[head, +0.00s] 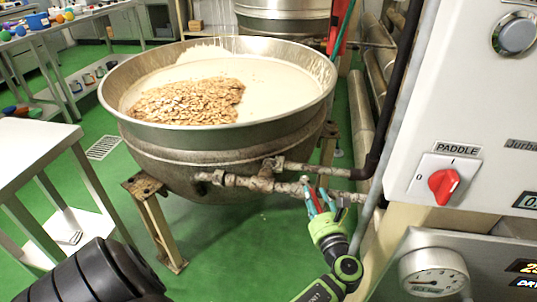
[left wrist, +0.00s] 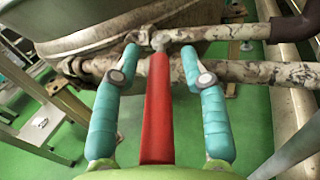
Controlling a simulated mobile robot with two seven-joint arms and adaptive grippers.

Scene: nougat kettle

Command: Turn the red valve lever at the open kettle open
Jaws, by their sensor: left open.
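The open kettle (head: 215,140) is a wide steel bowl holding pale nougat mass with a heap of almonds on top. The red valve lever (left wrist: 157,110) stands out from the whitish, stained pipework at the kettle's lower right side; only a little of its red shows in the head view (head: 322,182). My left gripper (head: 319,196) is open at the lever. In the left wrist view its two teal fingers (left wrist: 160,60) lie on either side of the lever, with a visible gap on each side. My right gripper does not show.
A grey control panel with a red PADDLE knob (head: 444,183) and a gauge (head: 433,272) stands close on the right. A dark pipe (head: 388,110) runs down beside it. A pale table (head: 35,140) is at left. Green floor is clear below the kettle.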

